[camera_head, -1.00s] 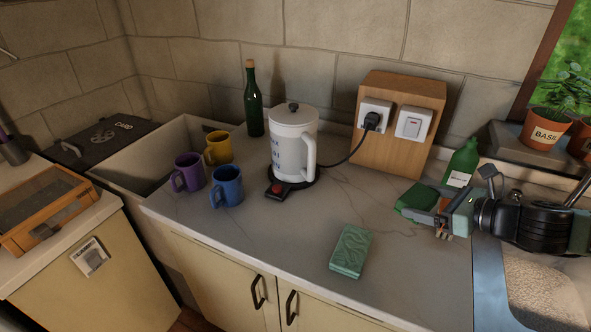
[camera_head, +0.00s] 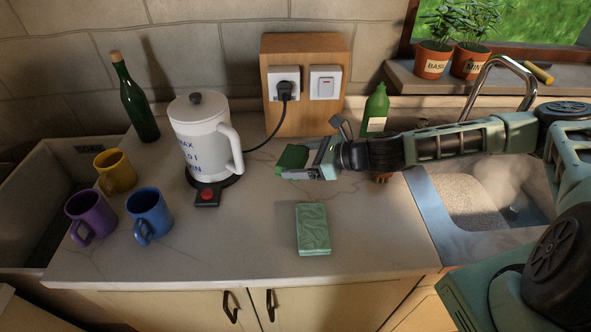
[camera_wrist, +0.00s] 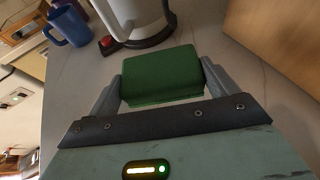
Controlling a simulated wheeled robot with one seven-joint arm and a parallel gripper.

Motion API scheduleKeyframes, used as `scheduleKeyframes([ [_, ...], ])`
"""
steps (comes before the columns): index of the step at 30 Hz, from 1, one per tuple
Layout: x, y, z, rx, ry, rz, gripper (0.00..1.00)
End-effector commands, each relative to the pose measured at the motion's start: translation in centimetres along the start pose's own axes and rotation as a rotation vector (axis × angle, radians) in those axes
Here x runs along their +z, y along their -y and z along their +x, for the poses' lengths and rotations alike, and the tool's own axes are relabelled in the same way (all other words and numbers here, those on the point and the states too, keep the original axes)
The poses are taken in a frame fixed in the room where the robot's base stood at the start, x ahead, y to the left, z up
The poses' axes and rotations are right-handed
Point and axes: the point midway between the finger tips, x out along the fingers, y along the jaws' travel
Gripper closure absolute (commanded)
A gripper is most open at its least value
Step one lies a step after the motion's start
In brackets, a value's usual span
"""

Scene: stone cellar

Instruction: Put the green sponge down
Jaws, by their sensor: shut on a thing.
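The green sponge (camera_head: 292,158) is a dark green block. My gripper (camera_head: 307,161) is shut on it, reaching in from the right over the counter (camera_head: 250,250). In the wrist view the sponge (camera_wrist: 162,75) sits between the two grey fingers (camera_wrist: 162,82). In the head view it is right of the kettle's base and in front of the wooden socket box. I cannot tell whether it touches the counter. A pale green patterned block (camera_head: 312,229) lies on the counter nearer the front edge, apart from my gripper.
A white kettle (camera_head: 203,140) is plugged into the wooden socket box (camera_head: 303,105). Blue (camera_head: 150,213), purple (camera_head: 90,216) and yellow (camera_head: 115,171) mugs stand left. A dark bottle (camera_head: 135,104) and a green bottle (camera_head: 376,110) stand behind. The sink (camera_head: 480,195) is right.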

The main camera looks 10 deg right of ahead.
Motion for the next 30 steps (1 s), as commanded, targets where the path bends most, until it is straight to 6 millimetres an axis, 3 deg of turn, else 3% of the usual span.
scheduleKeyframes([
  [11,-4.1,0.0,1.7,-0.001,0.0,0.002,0.36],
  [22,-4.6,0.0,1.9,-0.001,0.0,-0.001,0.36],
  [23,-4.6,0.1,1.9,-0.001,0.0,-0.001,0.12],
  [24,-4.6,0.1,1.9,-0.001,0.0,-0.001,0.01],
  [30,-4.5,0.1,1.9,-0.001,0.0,-0.001,0.0],
])
